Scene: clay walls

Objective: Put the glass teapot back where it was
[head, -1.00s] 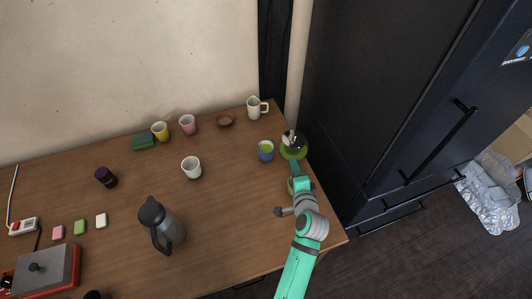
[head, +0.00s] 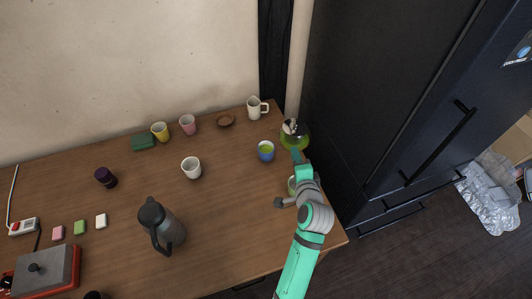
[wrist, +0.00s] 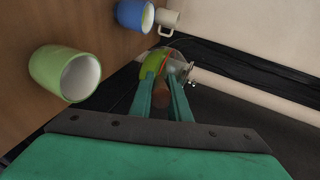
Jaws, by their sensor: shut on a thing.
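The glass teapot (head: 295,138), clear with green liquid and a pale metal lid, is at the table's right edge in the head view. In the wrist view the teapot (wrist: 156,72) shows just past my fingertips, tilted in that picture. My gripper (head: 297,155) is at its near side; in the wrist view the two green fingers of my gripper (wrist: 164,88) are closed around a brownish part, seemingly its handle. The teapot seems held above the table; its base is partly hidden by the fingers.
A green cup (wrist: 66,72) stands near my wrist. A dark cabinet (head: 380,100) rises close on the right.

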